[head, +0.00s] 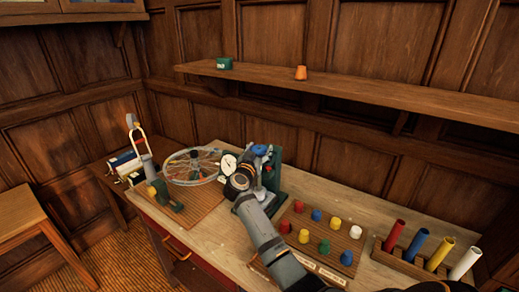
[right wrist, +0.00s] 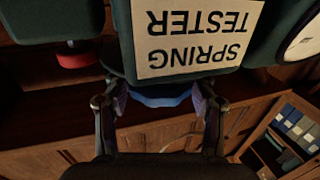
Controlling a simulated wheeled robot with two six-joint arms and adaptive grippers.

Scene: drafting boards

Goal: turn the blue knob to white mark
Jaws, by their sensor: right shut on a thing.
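The blue knob (head: 260,150) sits on the upper part of a dark green spring tester (head: 275,172) on the bench. In the right wrist view the knob (right wrist: 160,100) shows as a blue band below an upside-down "SPRING TESTER" label (right wrist: 197,38). My right gripper (right wrist: 159,108) is shut on the knob, with one finger on each side of it. In the head view my right gripper (head: 255,163) is in front of the tester and covers part of it. I cannot make out the white mark. My left gripper is not in view.
A white dial (head: 228,164) is just left of my gripper. A board of coloured pegs (head: 299,234) and a rack of coloured tubes (head: 408,262) are to the right. A wall shelf (head: 350,88) runs above the bench.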

